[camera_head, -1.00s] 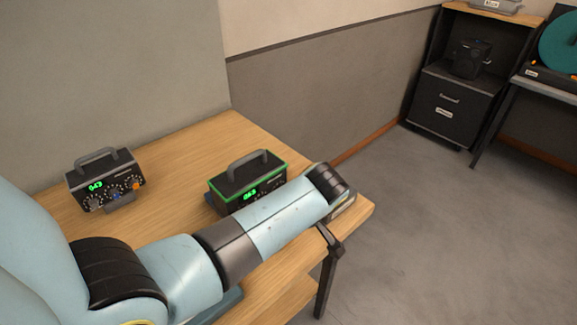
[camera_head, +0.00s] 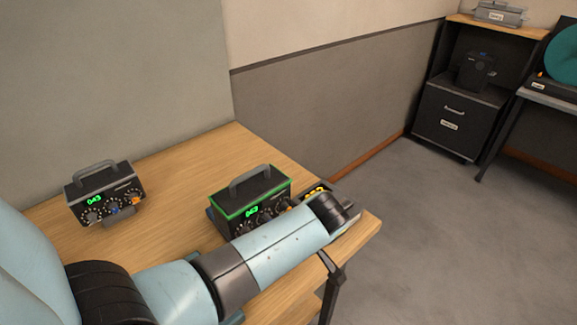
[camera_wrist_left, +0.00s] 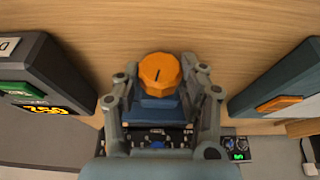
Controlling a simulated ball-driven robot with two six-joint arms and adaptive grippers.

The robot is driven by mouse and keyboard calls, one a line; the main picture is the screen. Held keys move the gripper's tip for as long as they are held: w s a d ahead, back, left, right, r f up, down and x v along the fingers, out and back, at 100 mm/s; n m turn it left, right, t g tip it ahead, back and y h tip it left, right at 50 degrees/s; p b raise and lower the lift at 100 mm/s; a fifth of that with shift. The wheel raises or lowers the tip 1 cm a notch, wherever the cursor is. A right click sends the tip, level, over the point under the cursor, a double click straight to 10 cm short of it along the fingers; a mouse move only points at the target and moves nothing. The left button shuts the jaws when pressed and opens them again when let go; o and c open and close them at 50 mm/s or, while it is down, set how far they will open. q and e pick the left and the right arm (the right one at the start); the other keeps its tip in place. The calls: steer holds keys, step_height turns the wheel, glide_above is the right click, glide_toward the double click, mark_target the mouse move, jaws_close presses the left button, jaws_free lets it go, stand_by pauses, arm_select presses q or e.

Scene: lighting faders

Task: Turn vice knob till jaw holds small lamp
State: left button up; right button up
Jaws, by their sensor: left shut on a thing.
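An orange faceted knob (camera_wrist_left: 158,72) with a dark line on its top stands upright between the fingers of my left gripper (camera_wrist_left: 157,84) in the left wrist view. The gripper is shut on it. A blue block (camera_wrist_left: 157,110) shows just below the knob. In the head view my left forearm and wrist lie over the table's right end and hide the gripper and knob. I cannot make out the small lamp or the vice jaw clearly. My right gripper is not in view.
On the wooden table (camera_head: 180,150) stand a green-edged control box (camera_head: 250,200) near my wrist and a second control box (camera_head: 105,195) further left. A yellow-marked dark item (camera_head: 318,190) sits behind my wrist. Floor is clear at right, before a dark cabinet (camera_head: 455,120).

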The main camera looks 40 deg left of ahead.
arm_select(q)
steer(key=shift+w+g+b, duration=0.2)
steer(key=shift+g+b, duration=0.1)
steer(key=shift+g, duration=1)
steer(key=o, duration=1.2)
steer(key=shift+d+r, duration=0.1)
steer(key=v, duration=0.7)
steer(key=shift+d, duration=0.15)
